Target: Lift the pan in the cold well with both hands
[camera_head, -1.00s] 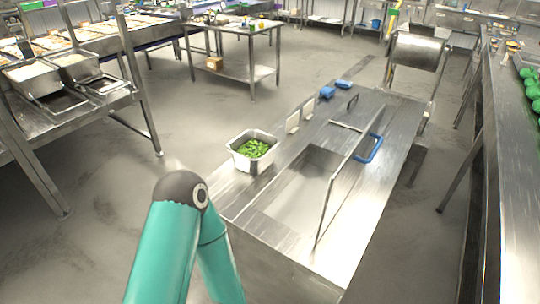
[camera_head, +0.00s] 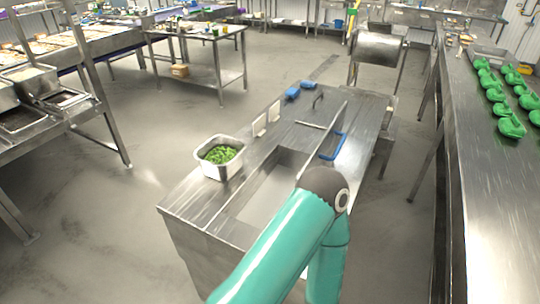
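A steel pan of chopped green food (camera_head: 207,170) stands at the left edge of a steel counter (camera_head: 190,205). Beside it is a rectangular recessed well (camera_head: 262,197) in the counter top; it looks empty where I can see into it. A raised steel lid with a blue handle (camera_head: 334,146) stands along its right side. My teal arm covers the near right part of the well and counter. Neither of my grippers is in view, and I cannot tell which arm this is.
Green bowl-like items (camera_head: 511,124) lie in rows on the long bench at right. Blue objects (camera_head: 300,88) sit at the counter's far end. Steel pans (camera_head: 30,80) stand on a rack at left. A steel table (camera_head: 200,40) stands behind. Floor is clear between them.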

